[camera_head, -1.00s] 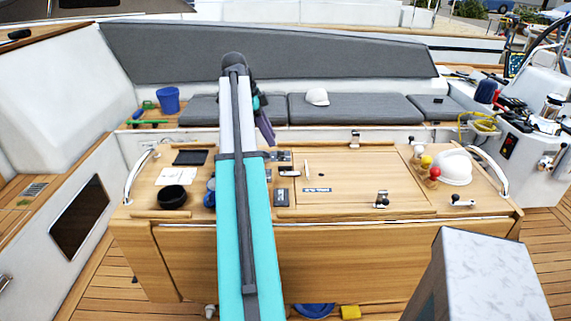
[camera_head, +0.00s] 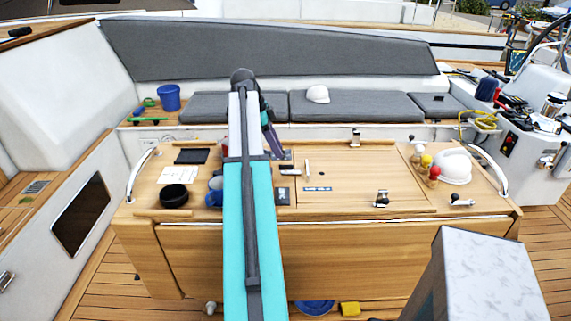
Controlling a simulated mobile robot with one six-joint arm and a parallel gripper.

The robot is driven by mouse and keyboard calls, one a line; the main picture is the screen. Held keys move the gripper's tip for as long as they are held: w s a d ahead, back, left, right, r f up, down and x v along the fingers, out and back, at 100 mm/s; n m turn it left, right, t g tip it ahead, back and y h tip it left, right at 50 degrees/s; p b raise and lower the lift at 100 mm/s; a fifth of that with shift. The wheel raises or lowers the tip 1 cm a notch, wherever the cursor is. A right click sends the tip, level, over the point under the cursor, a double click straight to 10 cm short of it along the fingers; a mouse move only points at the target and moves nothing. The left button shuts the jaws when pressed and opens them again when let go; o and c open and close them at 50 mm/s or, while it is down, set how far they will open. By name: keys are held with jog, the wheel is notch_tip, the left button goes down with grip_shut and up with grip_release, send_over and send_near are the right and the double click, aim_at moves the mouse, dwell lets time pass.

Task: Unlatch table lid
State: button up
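The wooden table (camera_head: 330,250) stands in front of me with a square lid (camera_head: 360,182) set in its top. One small metal latch (camera_head: 382,197) with a dark part sits at the lid's near edge. Another latch (camera_head: 355,138) sits at the far edge. My teal and white arm reaches forward over the table, left of the lid. A dark purple part at its far end, seemingly my gripper (camera_head: 271,138), shows beside the arm, apart from both latches. Its fingers cannot be made out.
On the table's left are a black round bowl (camera_head: 173,196), a blue mug (camera_head: 214,191), a dark pad (camera_head: 192,156) and papers. On the right are a white helmet (camera_head: 454,167) and several coloured-topped pegs. Steel rails flank the table; a cushioned bench (camera_head: 350,106) lies behind.

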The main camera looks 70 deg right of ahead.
aim_at(286, 165)
jog(key=shift+p+x, duration=1.05)
jog(key=shift+x, duration=3.25)
grip_shut()
